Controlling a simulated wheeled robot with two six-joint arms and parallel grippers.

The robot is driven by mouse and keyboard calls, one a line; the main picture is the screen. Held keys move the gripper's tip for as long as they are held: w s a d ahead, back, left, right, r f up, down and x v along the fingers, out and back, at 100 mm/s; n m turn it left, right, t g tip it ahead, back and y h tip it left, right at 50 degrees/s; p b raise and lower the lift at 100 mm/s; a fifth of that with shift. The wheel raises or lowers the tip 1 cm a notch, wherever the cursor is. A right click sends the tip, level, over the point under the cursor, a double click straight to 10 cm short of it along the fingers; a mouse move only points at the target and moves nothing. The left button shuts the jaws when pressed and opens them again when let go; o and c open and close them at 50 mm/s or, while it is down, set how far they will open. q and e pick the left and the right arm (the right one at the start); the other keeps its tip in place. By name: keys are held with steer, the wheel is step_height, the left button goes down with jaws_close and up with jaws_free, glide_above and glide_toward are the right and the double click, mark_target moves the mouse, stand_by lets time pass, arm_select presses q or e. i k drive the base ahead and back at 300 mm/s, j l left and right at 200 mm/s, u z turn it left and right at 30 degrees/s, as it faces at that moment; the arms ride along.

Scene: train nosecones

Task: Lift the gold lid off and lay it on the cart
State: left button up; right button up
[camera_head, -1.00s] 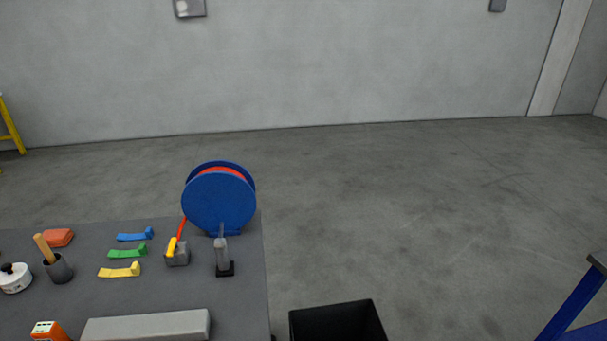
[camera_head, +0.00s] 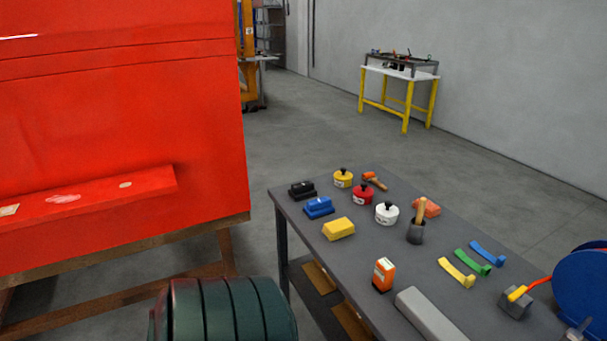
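No clearly gold lid shows. A small yellow round pot or lid with a black knob (camera_head: 342,178) sits at the far end of a dark grey table or cart (camera_head: 318,262); I cannot tell if it is the gold lid. Similar red (camera_head: 363,194) and white (camera_head: 387,212) knobbed pieces stand near it. The grey table has a lower shelf; whether it has wheels is not visible. Neither of my grippers is in view.
A large red body (camera_head: 120,110) on a wooden stand (camera_head: 130,252) fills the left. A dark green ribbed rounded object (camera_head: 225,310) is at bottom centre. Blocks, tools and a blue reel (camera_head: 585,290) sit on the table. Open floor lies behind, before a yellow-legged bench (camera_head: 405,98).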

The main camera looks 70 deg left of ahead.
mark_target(343, 176)
steer(key=u, duration=1.95)
steer(key=j+z, duration=0.15)
steer(key=z, duration=0.35)
steer(key=i+j+z, duration=0.1)
steer(key=z, duration=0.4)
steer(key=j+z, duration=0.25)
steer(key=z, duration=0.25)
